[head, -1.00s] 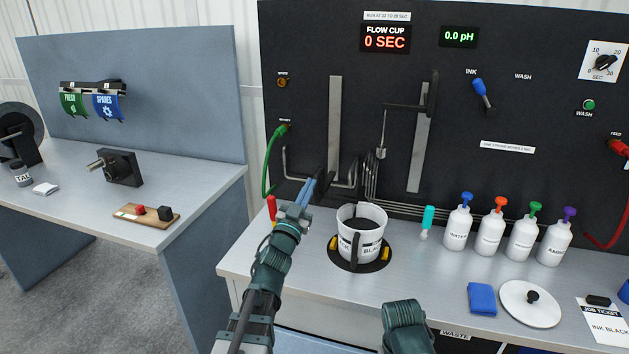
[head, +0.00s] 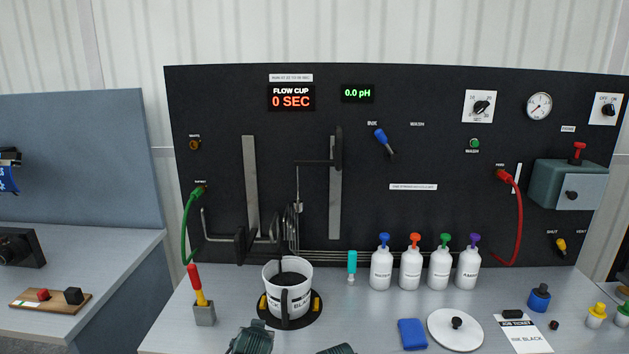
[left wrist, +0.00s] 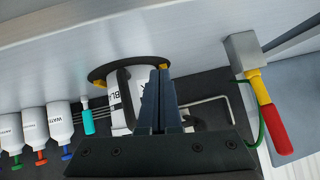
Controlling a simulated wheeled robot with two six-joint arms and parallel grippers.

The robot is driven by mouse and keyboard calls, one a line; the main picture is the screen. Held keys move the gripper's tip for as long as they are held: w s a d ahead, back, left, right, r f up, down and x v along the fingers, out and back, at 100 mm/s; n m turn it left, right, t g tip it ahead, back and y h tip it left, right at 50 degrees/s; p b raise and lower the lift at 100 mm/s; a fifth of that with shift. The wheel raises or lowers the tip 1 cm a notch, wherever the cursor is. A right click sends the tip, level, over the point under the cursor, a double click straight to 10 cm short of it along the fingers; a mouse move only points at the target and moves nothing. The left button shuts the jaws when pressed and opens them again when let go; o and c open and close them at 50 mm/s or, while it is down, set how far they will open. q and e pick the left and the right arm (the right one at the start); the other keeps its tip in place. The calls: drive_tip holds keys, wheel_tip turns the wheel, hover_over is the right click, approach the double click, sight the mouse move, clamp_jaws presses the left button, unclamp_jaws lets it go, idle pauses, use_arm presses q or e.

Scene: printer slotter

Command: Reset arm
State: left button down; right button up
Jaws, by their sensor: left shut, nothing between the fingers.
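My left gripper (left wrist: 160,95) shows in the left wrist view, its two dark fingers together with nothing between them. In that view it lies in front of the white ink bucket (left wrist: 117,97) and hides part of it. In the head view the gripper fingers are out of the picture; only parts of my arms show at the bottom edge. The bucket (head: 301,295) stands upright on a round black base (head: 312,317) on the bench, with dark ink inside. My right gripper is not in view.
Several capped bottles (head: 382,270) stand right of the bucket. A red-and-yellow handled tool (head: 196,285) stands in a grey block at the left. A blue cloth (head: 412,334) and a white lid (head: 440,330) lie at the front. The black panel (head: 400,160) rises behind.

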use_arm(q)
drive_tip(key=s+d+f+m+g, duration=0.1)
drive_tip(key=s+d+g, duration=0.2)
drive_tip(key=s, duration=0.4)
drive_tip(key=s+d+f+m+g+p, duration=0.1)
drive_tip(key=s+d+f+g, duration=0.1)
drive_tip(key=s, duration=0.4)
drive_tip(key=s+d+f+m+g+p, duration=0.1)
drive_tip(key=s+d+f+g, duration=0.1)
drive_tip(key=s+d+g, duration=0.2)
drive_tip(key=s+g, duration=0.1)
drive_tip(key=s, duration=0.2)
drive_tip(key=shift+s+f, duration=0.25)
drive_tip(key=shift+s, duration=0.05)
idle(0.5)
